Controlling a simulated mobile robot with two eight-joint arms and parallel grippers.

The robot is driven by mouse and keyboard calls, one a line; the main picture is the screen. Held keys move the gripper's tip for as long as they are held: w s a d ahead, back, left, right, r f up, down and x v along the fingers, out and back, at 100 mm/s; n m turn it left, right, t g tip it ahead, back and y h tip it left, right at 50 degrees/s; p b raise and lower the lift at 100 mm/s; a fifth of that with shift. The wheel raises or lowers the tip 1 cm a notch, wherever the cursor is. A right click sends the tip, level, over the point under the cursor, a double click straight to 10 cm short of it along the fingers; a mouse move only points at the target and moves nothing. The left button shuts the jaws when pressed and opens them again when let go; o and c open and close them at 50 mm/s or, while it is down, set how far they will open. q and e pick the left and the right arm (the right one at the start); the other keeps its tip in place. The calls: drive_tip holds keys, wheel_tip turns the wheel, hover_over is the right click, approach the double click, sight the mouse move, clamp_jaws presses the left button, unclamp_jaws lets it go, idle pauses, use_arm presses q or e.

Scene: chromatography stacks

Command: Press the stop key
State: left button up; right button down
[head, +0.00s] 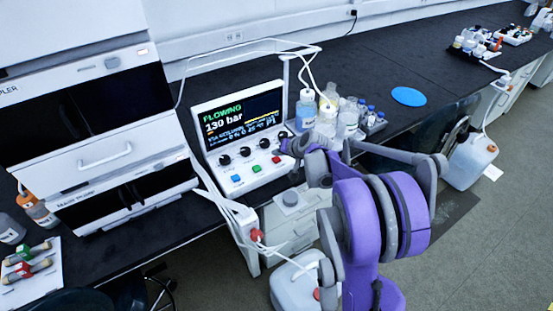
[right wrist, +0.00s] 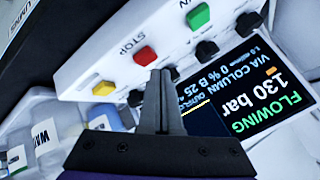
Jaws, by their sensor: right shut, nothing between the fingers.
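The stop key is a red square button (right wrist: 145,56) on the white control panel, with the word STOP printed beside it. It also shows small in the head view (head: 277,160), close to my right gripper (head: 291,151). In the right wrist view my right gripper (right wrist: 160,74) is shut and empty. Its tips lie right beside the red key, between it and a black knob; I cannot tell whether they touch. The panel's screen (head: 240,118) reads FLOWING and 130 bar. My left gripper is not in view.
Bottles (head: 306,108) stand close to the panel's right. A blue disc (head: 408,96) lies on the dark bench, with clear room around it.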

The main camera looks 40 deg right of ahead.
sight(278, 161)
drive_tip(key=shift+f, duration=0.15)
drive_tip(key=shift+f+b, duration=0.3)
drive_tip(key=shift+f+b, duration=0.35)
drive_tip(key=shift+f, duration=0.15)
idle(0.8)
drive_tip(key=shift+r, duration=0.15)
drive_tip(key=shift+r+p, duration=0.7)
drive_tip(key=shift+r, duration=0.1)
drive_tip(key=shift+r+p, duration=1.7)
drive_tip(key=shift+r, duration=0.85)
drive_tip(key=shift+f, duration=0.1)
